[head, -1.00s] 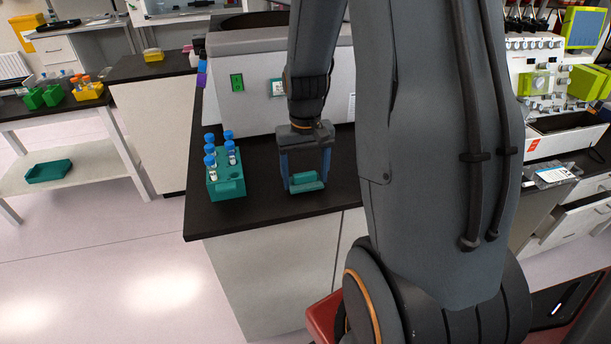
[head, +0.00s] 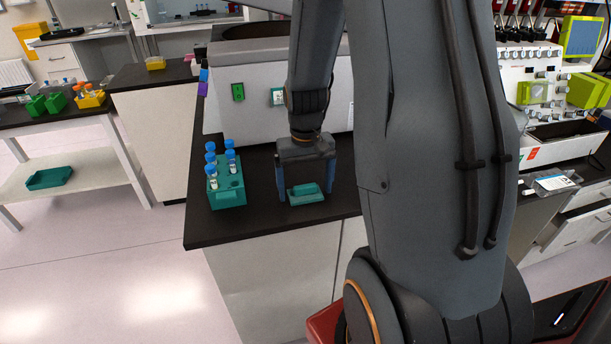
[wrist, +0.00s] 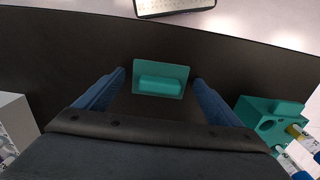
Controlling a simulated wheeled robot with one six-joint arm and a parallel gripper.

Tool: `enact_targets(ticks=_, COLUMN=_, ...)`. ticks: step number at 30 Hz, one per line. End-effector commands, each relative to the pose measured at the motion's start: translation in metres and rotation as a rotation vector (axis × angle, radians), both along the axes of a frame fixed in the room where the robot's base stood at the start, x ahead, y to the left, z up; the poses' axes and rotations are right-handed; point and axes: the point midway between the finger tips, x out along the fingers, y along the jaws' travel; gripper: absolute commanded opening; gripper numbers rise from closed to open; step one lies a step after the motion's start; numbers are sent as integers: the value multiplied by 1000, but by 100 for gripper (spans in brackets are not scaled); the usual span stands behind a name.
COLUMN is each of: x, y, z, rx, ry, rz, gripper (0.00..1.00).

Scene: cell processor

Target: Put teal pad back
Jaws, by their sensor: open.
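The teal pad (head: 306,194), a flat plate with a raised block on top, lies on the black countertop near its front edge. The pad also shows in the wrist view (wrist: 160,80). My gripper (head: 305,199) is open above and around it, with one blue finger on each side. In the wrist view the fingers (wrist: 160,84) are apart from the pad, with a gap on both sides. A teal tube rack (head: 228,196) with several blue-capped tubes stands to the left of my gripper.
A grey machine (head: 260,85) stands behind on the black countertop (head: 215,232). A teal tray (head: 50,178) lies on the lower shelf of the white table at left. Counter between rack and gripper is free.

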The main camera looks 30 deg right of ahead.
Motion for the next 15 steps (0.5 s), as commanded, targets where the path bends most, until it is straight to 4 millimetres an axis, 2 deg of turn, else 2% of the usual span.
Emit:
enact_targets(ticks=5, x=2, y=0, z=17, rx=-1, ry=-5, rz=0, gripper=88)
enact_targets(ticks=15, x=2, y=0, z=74, rx=-2, ry=-6, rz=0, gripper=88)
